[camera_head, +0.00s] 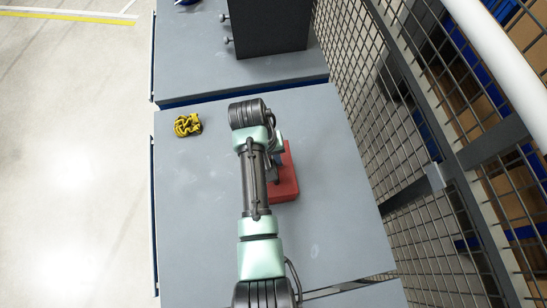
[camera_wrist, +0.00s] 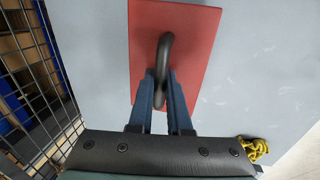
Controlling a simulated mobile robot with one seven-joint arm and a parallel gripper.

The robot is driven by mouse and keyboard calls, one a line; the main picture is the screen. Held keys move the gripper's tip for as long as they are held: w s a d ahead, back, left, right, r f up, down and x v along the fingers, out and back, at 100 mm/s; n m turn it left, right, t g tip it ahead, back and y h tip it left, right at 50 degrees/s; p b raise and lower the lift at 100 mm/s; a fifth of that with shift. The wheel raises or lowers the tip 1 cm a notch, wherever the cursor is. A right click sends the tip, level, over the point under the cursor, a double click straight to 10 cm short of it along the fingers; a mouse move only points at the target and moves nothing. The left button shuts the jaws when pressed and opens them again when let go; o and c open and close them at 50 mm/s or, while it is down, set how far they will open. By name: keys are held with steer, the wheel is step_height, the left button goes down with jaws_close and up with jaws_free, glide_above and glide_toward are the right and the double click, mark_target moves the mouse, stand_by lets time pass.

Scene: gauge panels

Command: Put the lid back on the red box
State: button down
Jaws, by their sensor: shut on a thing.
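A flat red lid (camera_wrist: 192,62) with a dark curved handle (camera_wrist: 165,48) fills the upper middle of the wrist view. My gripper (camera_wrist: 160,82) has its two blue fingers shut on the handle, one on each side. In the head view, the red box (camera_head: 288,185) is on the grey table, right of my arm, which hides its left part. I cannot tell in either view where the lid ends and the box begins, or whether there is a gap between them. My fingertips are hidden in the head view.
A yellow-and-black bundle (camera_head: 187,125) lies at the table's left; it also shows in the wrist view (camera_wrist: 254,148). A dark cabinet (camera_head: 268,28) stands on the farther table. A wire mesh fence (camera_head: 375,120) runs along the right. The table's front left is clear.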

steer(key=shift+f, duration=0.3)
stand_by(0.5)
steer(key=c, duration=0.8)
jaws_free()
steer(key=shift+o, duration=0.4)
steer(key=o, duration=0.4)
steer(key=shift+r, duration=0.1)
steer(key=shift+r+p, duration=3.5)
steer(key=shift+p, duration=0.05)
